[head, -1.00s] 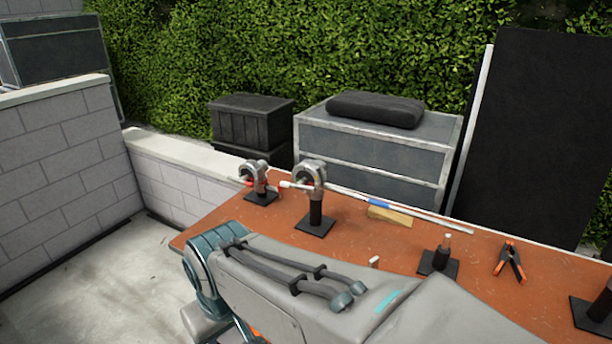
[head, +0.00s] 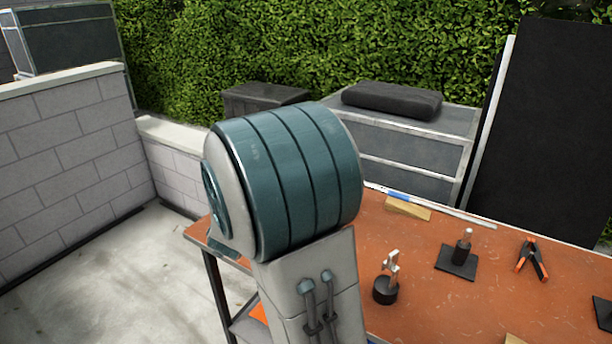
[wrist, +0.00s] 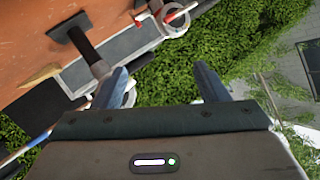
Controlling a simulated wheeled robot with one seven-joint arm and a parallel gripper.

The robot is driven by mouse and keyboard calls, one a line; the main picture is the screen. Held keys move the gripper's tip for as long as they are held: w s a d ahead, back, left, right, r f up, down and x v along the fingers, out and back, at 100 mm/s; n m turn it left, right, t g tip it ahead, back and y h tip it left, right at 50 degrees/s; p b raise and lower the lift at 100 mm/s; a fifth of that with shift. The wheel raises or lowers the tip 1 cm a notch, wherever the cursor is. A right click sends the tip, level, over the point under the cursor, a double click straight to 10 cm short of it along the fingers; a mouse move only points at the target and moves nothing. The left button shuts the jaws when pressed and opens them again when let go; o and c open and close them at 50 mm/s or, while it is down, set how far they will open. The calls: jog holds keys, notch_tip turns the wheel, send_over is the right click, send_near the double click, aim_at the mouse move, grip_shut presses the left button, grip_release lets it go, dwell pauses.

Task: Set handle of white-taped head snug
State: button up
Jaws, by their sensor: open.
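In the wrist view my gripper (wrist: 161,84) is open, with nothing between its fingers. One grip head (wrist: 173,20) with a red handle (wrist: 183,12) is near the top edge, beyond the fingertips. A second grip head (wrist: 130,95) is beside the left finger and partly hidden by it. Its dark post (wrist: 86,48) runs up to a black base plate on the table. I cannot tell which head bears white tape, nor whether either handle is snug. In the head view my arm hides both heads and my gripper.
The orange-brown table (head: 430,300) holds a wooden wedge (head: 408,209), a rod with a blue band (head: 455,210), a metal stud on a black plate (head: 457,262), an orange-tipped clamp (head: 532,260) and a metal fitting on a round black base (head: 386,288). A block wall (head: 65,165) stands left.

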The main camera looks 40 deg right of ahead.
jog(key=s+d+m+g+h, duration=0.4)
jog(key=d+m+h, duration=0.1)
jog(key=d+h, duration=0.3)
jog(key=p+x, duration=0.1)
jog(key=x, duration=0.5)
jog(key=p+x, duration=0.2)
jog(key=x, duration=0.5)
jog(key=shift+w+d+f, duration=0.1)
jog(key=shift+d+f, duration=0.1)
jog(key=shift+d, duration=0.05)
